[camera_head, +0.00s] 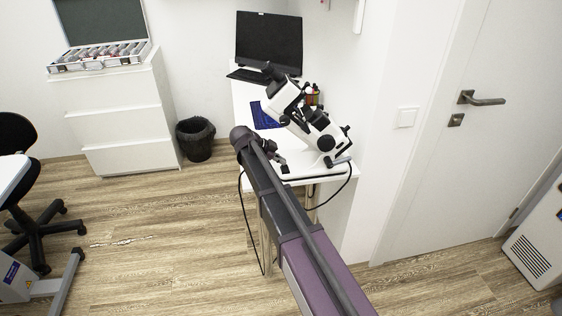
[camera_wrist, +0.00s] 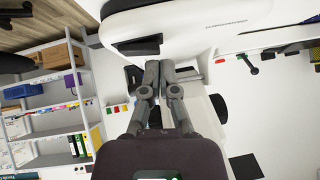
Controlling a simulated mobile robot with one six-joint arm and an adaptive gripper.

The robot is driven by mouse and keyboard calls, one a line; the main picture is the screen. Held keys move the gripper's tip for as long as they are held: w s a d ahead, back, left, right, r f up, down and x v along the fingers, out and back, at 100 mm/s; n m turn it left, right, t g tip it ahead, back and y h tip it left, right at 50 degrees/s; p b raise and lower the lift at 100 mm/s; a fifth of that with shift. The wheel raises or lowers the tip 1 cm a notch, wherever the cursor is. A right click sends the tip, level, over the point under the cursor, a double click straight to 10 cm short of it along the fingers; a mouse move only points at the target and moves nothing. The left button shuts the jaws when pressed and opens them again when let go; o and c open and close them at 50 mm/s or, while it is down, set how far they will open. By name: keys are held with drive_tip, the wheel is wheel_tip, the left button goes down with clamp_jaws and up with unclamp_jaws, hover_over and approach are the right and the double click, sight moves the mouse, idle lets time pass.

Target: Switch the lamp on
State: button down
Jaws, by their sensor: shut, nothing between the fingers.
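No plain lamp shows; the nearest thing is a white, microscope-like instrument (camera_head: 318,130) with black knobs on the white desk (camera_head: 318,172). In the wrist view a large white rounded housing (camera_wrist: 205,22), probably part of this instrument, fills the top. My gripper (camera_wrist: 159,66) is shut and empty, its fingertips just below that housing in the picture. I cannot tell whether they touch it. In the head view my gripper (camera_head: 280,158) is small and partly hidden by my arm, at the desk's near side beside the instrument's base. No lit lamp shows. A white wall switch (camera_head: 406,117) is right of the desk.
A black monitor (camera_head: 269,40) and a blue mat (camera_head: 266,115) are on the desk. A black cable (camera_head: 335,194) hangs at its near edge. A bin (camera_head: 196,139) and a white drawer cabinet (camera_head: 120,112) stand left. The door (camera_head: 460,130) is right.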

drive_tip(key=shift+f, duration=0.15)
idle(0.3)
drive_tip(key=shift+w+f+b, duration=0.2)
drive_tip(key=shift+f+b, duration=0.25)
drive_tip(key=shift+b, duration=0.1)
drive_tip(key=shift+r, duration=0.15)
drive_tip(key=shift+s, duration=0.2)
drive_tip(key=shift+s+r+p, duration=0.3)
drive_tip(key=shift+s+p, duration=0.15)
drive_tip(key=shift+s, duration=0.1)
drive_tip(key=shift+d+r, duration=0.1)
drive_tip(key=shift+r, duration=0.05)
